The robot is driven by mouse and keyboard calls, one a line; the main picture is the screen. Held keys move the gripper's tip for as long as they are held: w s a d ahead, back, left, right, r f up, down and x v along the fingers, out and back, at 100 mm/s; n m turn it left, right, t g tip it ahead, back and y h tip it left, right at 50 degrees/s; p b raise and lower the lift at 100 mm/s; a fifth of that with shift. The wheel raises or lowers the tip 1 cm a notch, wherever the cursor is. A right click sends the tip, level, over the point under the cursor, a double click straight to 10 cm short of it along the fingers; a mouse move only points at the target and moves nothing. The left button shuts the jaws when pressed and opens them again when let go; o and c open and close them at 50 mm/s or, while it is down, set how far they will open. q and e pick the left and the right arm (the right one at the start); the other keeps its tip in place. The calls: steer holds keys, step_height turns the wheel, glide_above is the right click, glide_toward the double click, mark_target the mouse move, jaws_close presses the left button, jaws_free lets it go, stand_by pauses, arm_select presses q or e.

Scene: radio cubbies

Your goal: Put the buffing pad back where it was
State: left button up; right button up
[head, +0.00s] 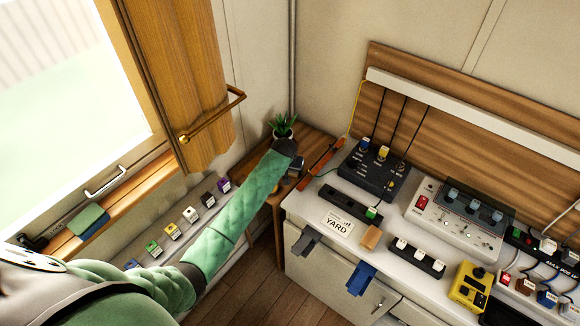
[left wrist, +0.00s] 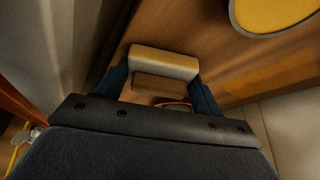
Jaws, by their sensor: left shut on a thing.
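My left gripper (head: 290,172) is at the end of the green-sleeved arm, over the wooden corner surface beside the counter. In the head view it is small and partly hidden by my own wrist. In the left wrist view its two blue fingers (left wrist: 162,88) are shut on a block, which I take to be the buffing pad (left wrist: 165,63). The pad has a pale cream layer and a brown layer. Wood lies behind it; whether the pad touches it, I cannot tell. My right gripper is not in view.
A potted plant (head: 283,124) stands on the corner surface (head: 313,141), close to my gripper. The counter to the right holds a black control box (head: 377,173), a tan block (head: 370,237) and other devices. A blue-green block (head: 88,222) lies on the windowsill. A yellow disc (left wrist: 270,12) shows in the wrist view.

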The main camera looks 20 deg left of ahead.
mark_target(289, 173)
arm_select(q)
steer(key=shift+f, duration=0.1)
steer(key=o, duration=1.3)
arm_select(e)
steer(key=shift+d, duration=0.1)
arm_select(q)
steer(key=shift+o, duration=0.2)
steer(key=shift+s+r, duration=0.15)
steer(key=shift+r, duration=0.25)
steer(key=b+v, duration=0.1)
steer(key=v, duration=0.3)
steer(key=shift+r+b, duration=0.1)
steer(key=shift+b, duration=0.3)
steer(key=b+v, duration=0.1)
steer(key=v, duration=0.6)
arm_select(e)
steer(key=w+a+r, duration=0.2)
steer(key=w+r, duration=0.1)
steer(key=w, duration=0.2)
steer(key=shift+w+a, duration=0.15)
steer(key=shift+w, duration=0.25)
arm_select(q)
steer(key=shift+s, duration=0.15)
